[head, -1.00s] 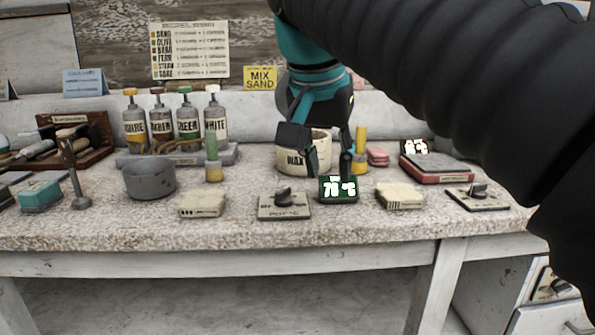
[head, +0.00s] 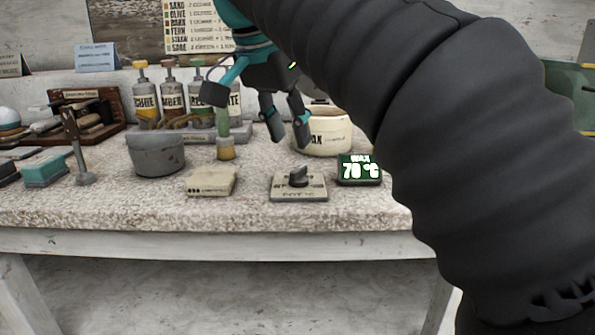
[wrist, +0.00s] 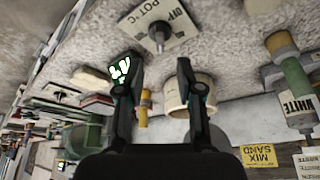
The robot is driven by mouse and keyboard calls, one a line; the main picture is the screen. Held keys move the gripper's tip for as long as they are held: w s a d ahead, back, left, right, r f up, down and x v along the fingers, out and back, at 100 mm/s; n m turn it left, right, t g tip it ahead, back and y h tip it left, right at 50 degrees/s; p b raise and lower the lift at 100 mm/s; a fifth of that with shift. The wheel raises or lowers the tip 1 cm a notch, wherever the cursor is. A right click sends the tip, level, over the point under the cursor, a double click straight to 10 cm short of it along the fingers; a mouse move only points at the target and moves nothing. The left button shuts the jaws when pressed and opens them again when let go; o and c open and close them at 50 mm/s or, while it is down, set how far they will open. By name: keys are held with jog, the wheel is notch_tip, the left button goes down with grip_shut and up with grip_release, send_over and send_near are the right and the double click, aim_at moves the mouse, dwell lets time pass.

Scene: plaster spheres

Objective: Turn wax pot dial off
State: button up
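The wax pot dial (head: 298,178) is a dark knob on a pale plate near the table's front edge, with lettering on the plate's front. In the wrist view the dial (wrist: 158,36) lies beyond my fingertips, and its plate reads "POT" and "OFF". The cream wax pot (head: 325,138) stands behind it, partly hidden by my arm. A green display (head: 359,169) right of the dial reads WAX 70 °C. My gripper (head: 287,146) is open and empty, above and behind the dial, apart from it. Its spread fingers also show in the wrist view (wrist: 158,75).
A pale block (head: 211,181) lies left of the dial. Labelled bottles (head: 172,105) stand at the back. My arm hides the table's right side.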

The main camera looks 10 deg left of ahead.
aim_at(299, 168)
jog(key=b+x, duration=0.1)
jog(key=x, duration=0.5)
jog(key=shift+w+f+b, duration=0.15)
jog(key=shift+f+b, duration=0.1)
jog(key=shift+b, duration=0.15)
grip_shut()
